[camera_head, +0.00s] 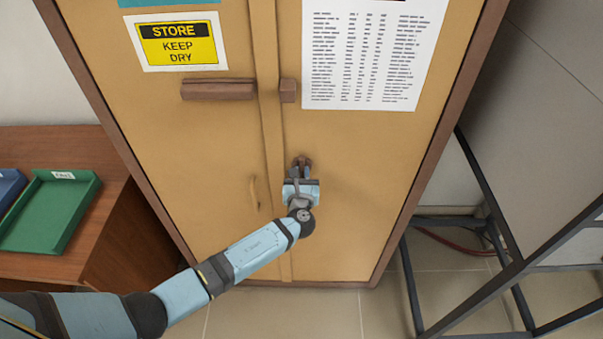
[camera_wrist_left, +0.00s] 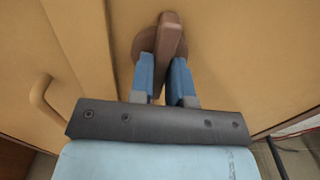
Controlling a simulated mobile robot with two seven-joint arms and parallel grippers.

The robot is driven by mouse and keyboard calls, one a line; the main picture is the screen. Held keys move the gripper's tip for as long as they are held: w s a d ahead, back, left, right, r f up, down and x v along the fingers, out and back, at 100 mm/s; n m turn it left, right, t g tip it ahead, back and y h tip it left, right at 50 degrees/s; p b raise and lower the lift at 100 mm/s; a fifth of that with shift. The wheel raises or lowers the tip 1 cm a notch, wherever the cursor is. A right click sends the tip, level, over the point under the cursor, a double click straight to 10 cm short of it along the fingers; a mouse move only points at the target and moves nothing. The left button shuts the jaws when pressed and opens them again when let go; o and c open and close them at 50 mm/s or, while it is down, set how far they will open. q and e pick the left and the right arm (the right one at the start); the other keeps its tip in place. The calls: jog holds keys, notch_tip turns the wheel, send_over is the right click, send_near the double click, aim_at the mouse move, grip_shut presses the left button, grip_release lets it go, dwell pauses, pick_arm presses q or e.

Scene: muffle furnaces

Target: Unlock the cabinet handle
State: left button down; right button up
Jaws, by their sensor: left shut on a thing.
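The tan cabinet (camera_head: 215,140) stands straight ahead with its two doors closed. Its brown handle (camera_wrist_left: 169,38) is a flat upright bar on a round base on the right door. My left gripper (camera_wrist_left: 167,75) has its two blue fingers on either side of the handle's lower part and is shut on it. In the head view the left gripper (camera_head: 301,170) mostly covers the handle. My right gripper is in neither view.
A brown bar latch (camera_head: 219,90) crosses the left door higher up, beside a small block (camera_head: 288,90) on the right door. A curved pull handle (camera_head: 255,192) sits on the left door. A green tray (camera_head: 52,212) lies on the wooden table at left. A dark metal frame (camera_head: 470,285) stands at right.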

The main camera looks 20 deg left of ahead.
pick_arm(q)
jog(key=c, duration=1.1)
grip_release()
jog(key=b+v, duration=0.2)
jog(key=v, duration=1.1)
jog(key=shift+s+d, duration=0.1)
jog(key=shift+s, duration=0.3)
